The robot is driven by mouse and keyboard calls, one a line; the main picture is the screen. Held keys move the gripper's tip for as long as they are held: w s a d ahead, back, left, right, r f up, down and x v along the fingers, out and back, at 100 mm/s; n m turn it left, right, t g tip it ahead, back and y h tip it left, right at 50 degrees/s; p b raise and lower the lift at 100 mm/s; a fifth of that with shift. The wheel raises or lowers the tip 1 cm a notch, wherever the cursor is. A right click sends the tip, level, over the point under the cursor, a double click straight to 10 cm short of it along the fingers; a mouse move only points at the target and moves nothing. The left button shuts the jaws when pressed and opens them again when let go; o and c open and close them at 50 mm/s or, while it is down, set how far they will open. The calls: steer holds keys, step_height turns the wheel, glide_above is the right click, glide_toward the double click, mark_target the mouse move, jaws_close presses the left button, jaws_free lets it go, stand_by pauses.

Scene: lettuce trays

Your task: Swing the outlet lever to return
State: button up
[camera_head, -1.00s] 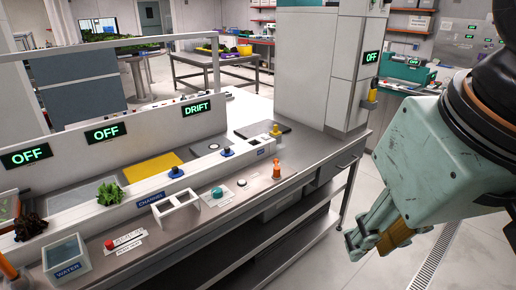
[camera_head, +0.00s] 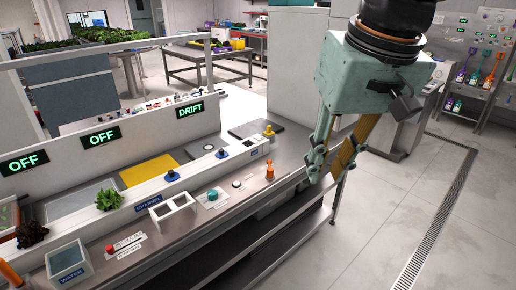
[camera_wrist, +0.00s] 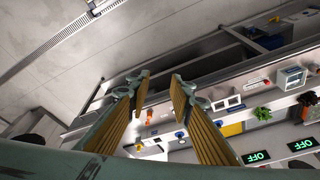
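An orange lever (camera_head: 269,170) stands upright at the right end of the bench's front ledge. I cannot read a label that says whether it is the outlet lever. A second orange handle (camera_head: 10,275) shows at the lower left edge. My gripper (camera_head: 325,168) hangs fingers down to the right of the first lever, over the bench's front right edge, touching nothing that I can see. In the wrist view my gripper (camera_wrist: 158,78) is open and empty, with a clear gap between its tan-padded fingers. The orange lever (camera_wrist: 149,117) shows small beyond that gap.
The ledge also holds a teal button (camera_head: 214,193), a white two-hole holder (camera_head: 175,214), a red button (camera_head: 110,246) and a water box (camera_head: 68,263). Blue knobs and a yellow knob (camera_head: 269,131) stand behind. A DRIFT sign (camera_head: 190,110) is lit. Floor (camera_head: 400,200) at right is clear.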

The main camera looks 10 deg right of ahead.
steer(key=w+r+p, duration=0.3)
steer(key=w+p, duration=0.2)
steer(key=w, duration=1)
steer(key=m+g+y+p, duration=0.1)
steer(key=g+y+p, duration=0.15)
steer(key=p, duration=1.35)
glide_above(270, 164)
steer(key=s+d, duration=0.1)
steer(key=d, duration=0.2)
step_height(270, 164, down, 21)
steer(key=shift+w+f+h, duration=0.25)
steer(key=shift+f+h, duration=0.1)
steer(key=shift+f, duration=0.4)
steer(key=shift+a, duration=0.1)
steer(key=shift+s+p+x, duration=0.15)
steer(key=shift+p+x, duration=0.4)
steer(key=shift+x, duration=2.9)
steer(key=shift+s+p+x, duration=0.1)
steer(key=shift+p+x, duration=0.4)
steer(key=shift+x, duration=2.9)
steer(key=shift+c, duration=0.2)
jaws_close()
